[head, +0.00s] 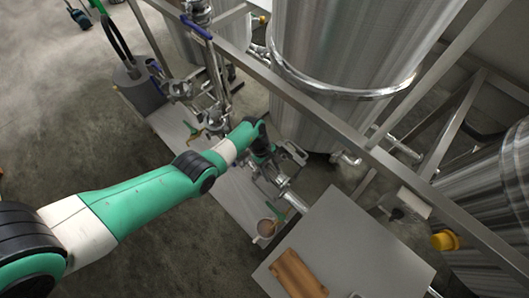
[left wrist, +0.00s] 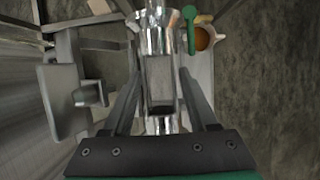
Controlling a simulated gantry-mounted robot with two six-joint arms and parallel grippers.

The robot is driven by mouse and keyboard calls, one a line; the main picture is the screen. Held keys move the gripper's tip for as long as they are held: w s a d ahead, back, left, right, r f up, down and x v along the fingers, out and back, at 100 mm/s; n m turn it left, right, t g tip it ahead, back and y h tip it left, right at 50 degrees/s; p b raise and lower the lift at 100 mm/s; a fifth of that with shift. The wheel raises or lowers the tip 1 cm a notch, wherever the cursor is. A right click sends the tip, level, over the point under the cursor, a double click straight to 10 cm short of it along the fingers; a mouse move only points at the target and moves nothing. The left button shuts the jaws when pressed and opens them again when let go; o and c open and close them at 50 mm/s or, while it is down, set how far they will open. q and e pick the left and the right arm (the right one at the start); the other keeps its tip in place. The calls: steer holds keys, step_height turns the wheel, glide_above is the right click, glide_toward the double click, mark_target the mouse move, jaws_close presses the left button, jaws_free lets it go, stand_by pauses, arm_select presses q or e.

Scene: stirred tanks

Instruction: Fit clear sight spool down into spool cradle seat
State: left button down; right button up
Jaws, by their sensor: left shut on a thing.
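My left gripper (head: 268,165) reaches down over a narrow metal bench beside the large tank. In the left wrist view its two fingers (left wrist: 160,78) are shut on the clear sight spool (left wrist: 159,84), a see-through tube section with shiny metal ends. The spool lies lengthwise between the fingers. Shiny pipework (left wrist: 158,28) shows beyond its far end; I cannot tell whether they touch. A grey bracket (left wrist: 62,98) stands to the left of the fingers. The spool cradle seat cannot be made out clearly. My right gripper is not in view.
A large steel tank (head: 345,60) and a long frame rail (head: 320,118) stand close to the gripper. A grey tabletop (head: 350,250) carries a brown board (head: 298,274).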

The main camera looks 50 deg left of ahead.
mark_target(271, 176)
arm_select(q)
steer(key=shift+r, duration=0.1)
step_height(271, 176, down, 6)
steer(key=b, duration=0.5)
steer(key=shift+b, duration=0.3)
steer(key=shift+f+b, duration=2.1)
steer(key=shift+b, duration=0.05)
stand_by(1.0)
steer(key=shift+c, duration=0.5)
jaws_free()
steer(key=p+v, duration=0.6)
steer(key=v, duration=0.5)
steer(key=shift+p, duration=0.35)
steer(key=shift+a+r, duration=0.2)
steer(key=shift+r, duration=0.15)
